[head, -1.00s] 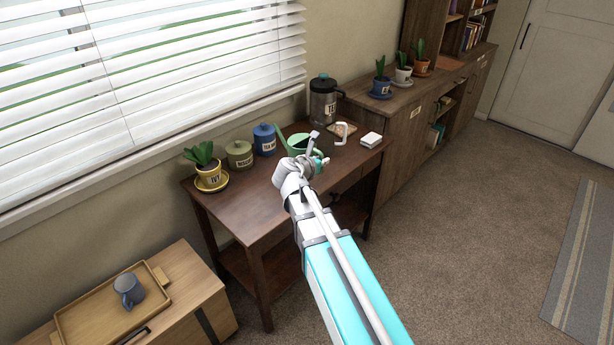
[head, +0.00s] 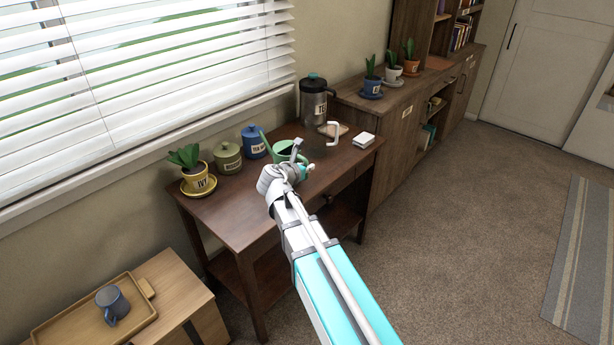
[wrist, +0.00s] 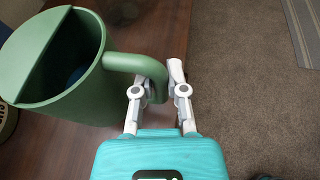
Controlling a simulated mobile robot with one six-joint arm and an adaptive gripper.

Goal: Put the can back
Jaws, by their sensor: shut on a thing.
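The can is a green watering can (head: 286,150) with a thin spout, seen at the dark wooden table (head: 240,216). In the wrist view the can (wrist: 60,70) fills the upper left, with its half-covered top and a curved handle on its right. My gripper (wrist: 160,88) is shut on that handle, one finger on each side. In the head view my gripper (head: 296,163) reaches in from the front right and hides part of the can. I cannot tell whether the can's base touches the tabletop.
The front tabletop is clear.

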